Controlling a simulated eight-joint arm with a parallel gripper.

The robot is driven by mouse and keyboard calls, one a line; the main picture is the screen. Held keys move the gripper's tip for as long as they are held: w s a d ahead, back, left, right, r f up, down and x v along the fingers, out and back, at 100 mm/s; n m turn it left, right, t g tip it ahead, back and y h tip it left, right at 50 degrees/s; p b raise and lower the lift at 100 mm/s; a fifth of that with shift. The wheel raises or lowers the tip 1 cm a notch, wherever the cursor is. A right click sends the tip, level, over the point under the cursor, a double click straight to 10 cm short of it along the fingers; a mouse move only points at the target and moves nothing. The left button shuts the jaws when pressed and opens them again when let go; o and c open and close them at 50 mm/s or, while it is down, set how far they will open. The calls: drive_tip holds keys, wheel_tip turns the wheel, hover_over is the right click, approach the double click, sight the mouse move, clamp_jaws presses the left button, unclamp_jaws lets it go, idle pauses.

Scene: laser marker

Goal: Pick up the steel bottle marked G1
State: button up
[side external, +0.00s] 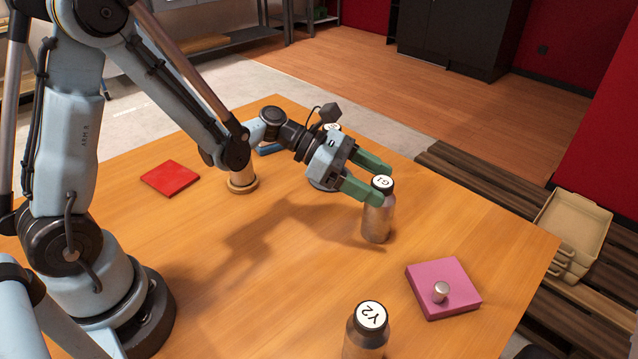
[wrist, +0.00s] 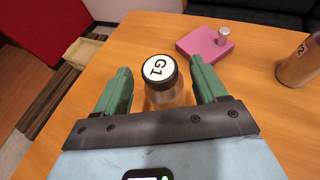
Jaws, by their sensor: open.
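The steel bottle marked G1 (side external: 376,219) stands upright on the wooden table, with a black cap and a white label on top. In the wrist view the G1 bottle (wrist: 161,76) sits between the two green fingers, with a gap on each side. My gripper (side external: 376,181) is open, its fingers level with the bottle's cap and upper part in the side view. In the wrist view my gripper (wrist: 160,84) holds nothing. The lower part of the bottle is hidden in the wrist view by the gripper's dark front plate.
A bottle marked Y2 (side external: 367,331) stands at the table's near edge. A pink block (side external: 440,278) with a small metal knob lies right of G1. A red square (side external: 170,178) lies far left. Another bottle is partly hidden behind my gripper. Beige trays (side external: 574,226) stand beyond the table.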

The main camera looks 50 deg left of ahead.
sight(392, 192)
drive_tip(key=shift+x, duration=1.95)
drive_tip(key=shift+r, duration=0.15)
clamp_jaws()
